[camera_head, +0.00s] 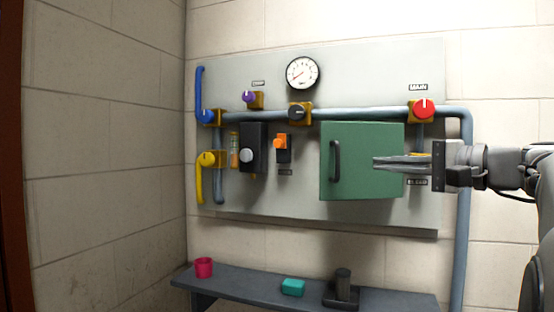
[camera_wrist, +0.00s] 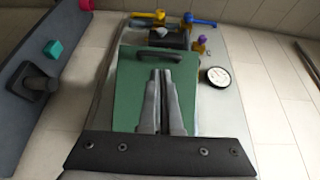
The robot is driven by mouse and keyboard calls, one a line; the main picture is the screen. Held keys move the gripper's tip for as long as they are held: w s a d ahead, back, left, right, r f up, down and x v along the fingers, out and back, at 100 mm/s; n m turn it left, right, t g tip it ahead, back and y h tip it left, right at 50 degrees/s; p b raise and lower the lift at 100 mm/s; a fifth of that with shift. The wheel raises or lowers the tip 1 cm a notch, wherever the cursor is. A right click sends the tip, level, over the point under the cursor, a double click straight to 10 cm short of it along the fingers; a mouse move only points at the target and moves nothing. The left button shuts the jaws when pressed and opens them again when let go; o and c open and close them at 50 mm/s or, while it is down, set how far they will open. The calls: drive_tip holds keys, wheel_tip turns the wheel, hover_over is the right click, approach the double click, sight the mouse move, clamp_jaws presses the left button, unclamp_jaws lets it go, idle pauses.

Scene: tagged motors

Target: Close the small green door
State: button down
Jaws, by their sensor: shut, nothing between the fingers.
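The small green door (camera_head: 361,185) is on the right half of the grey wall panel, with a dark vertical handle (camera_head: 336,160) near its left edge. How far it stands from its frame is hard to tell. My gripper (camera_head: 376,162) comes in from the right, in front of the door's right half, with its fingers together and empty, pointing left toward the handle. In the wrist view the fingertips (camera_wrist: 160,75) lie over the green door (camera_wrist: 127,95), just short of the handle (camera_wrist: 158,55). I cannot tell whether they touch the door.
The grey panel (camera_head: 270,200) carries pipes, a gauge (camera_head: 302,73), a red valve (camera_head: 424,108), a black box (camera_head: 252,148) and an orange switch (camera_head: 281,143). Below, a dark bench (camera_head: 240,285) holds a pink cup (camera_head: 204,267), a teal block (camera_head: 292,287) and a dark object (camera_head: 342,288).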

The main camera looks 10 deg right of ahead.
drive_tip(key=p, duration=0.2)
approach(331, 160)
drive_tip(key=w+a, duration=0.2)
drive_tip(key=a, duration=0.1)
drive_tip(key=shift+f, duration=0.15)
drive_tip(key=shift+w+a+b, duration=0.1)
drive_tip(key=shift+b, duration=0.2)
drive_tip(key=shift+w+a+f+m+t+h+b, duration=0.15)
drive_tip(key=shift+w+a+m+t+h+b, duration=0.15)
drive_tip(key=shift+w+m+h+b, duration=0.35)
drive_tip(key=w+m+h+b, duration=0.1)
drive_tip(key=w, duration=0.1)
drive_tip(key=w+t+h+b, duration=0.1)
drive_tip(key=w+h, duration=0.1)
drive_tip(key=w, duration=0.1)
drive_tip(key=shift+w+m, duration=0.3)
drive_tip(key=shift+m, duration=0.05)
drive_tip(key=shift+w+r, duration=0.2)
drive_tip(key=shift+w, duration=0.65)
drive_tip(key=shift+d, duration=0.1)
